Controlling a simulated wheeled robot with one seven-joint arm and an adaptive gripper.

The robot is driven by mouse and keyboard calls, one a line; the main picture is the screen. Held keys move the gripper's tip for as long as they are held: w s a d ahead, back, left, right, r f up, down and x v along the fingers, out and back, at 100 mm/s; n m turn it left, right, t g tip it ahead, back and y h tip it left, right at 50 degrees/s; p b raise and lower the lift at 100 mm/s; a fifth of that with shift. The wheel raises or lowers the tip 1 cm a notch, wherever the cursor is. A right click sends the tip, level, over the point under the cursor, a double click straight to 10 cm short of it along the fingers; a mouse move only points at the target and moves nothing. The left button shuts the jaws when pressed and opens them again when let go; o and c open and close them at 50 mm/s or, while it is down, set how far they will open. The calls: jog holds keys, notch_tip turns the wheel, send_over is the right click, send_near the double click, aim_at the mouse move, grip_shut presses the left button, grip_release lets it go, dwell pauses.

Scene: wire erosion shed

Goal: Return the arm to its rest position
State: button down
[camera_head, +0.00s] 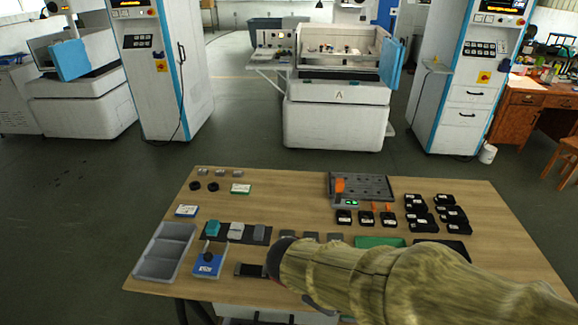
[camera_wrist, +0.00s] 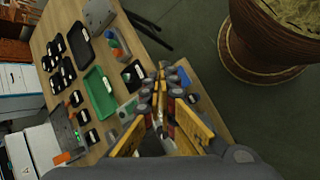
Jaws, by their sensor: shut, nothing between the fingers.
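My arm (camera_head: 370,275) reaches in from the lower right in the head view, over the front right of the wooden table (camera_head: 290,195). It hides part of the table's front edge and the things there. My gripper cannot be made out in the head view. In the wrist view my gripper (camera_wrist: 161,78) shows with its yellow-sided fingers together, shut and empty. Its fingertips appear over the table's edge region, near a green tray (camera_wrist: 100,92) and small parts. I cannot tell its height above the table.
The table holds a grey divided tray (camera_head: 163,252), a blue box (camera_head: 208,262), several black blocks (camera_head: 452,214) and a dark grey fixture plate (camera_head: 372,184). Machines stand beyond, with open floor (camera_head: 70,220) left of the table.

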jog(key=s+d+r+m+t+y, duration=0.1)
jog(key=s+r+m+t+y, duration=0.1)
jog(key=r+m, duration=0.3)
jog(key=s+d+r+m+t+y, duration=0.2)
jog(key=s+r+m+y, duration=0.2)
jog(key=r, duration=0.4)
jog(key=shift+s+d+m+y+p, duration=0.2)
jog(key=shift+s+m+y+p, duration=0.15)
jog(key=shift+m+y, duration=0.2)
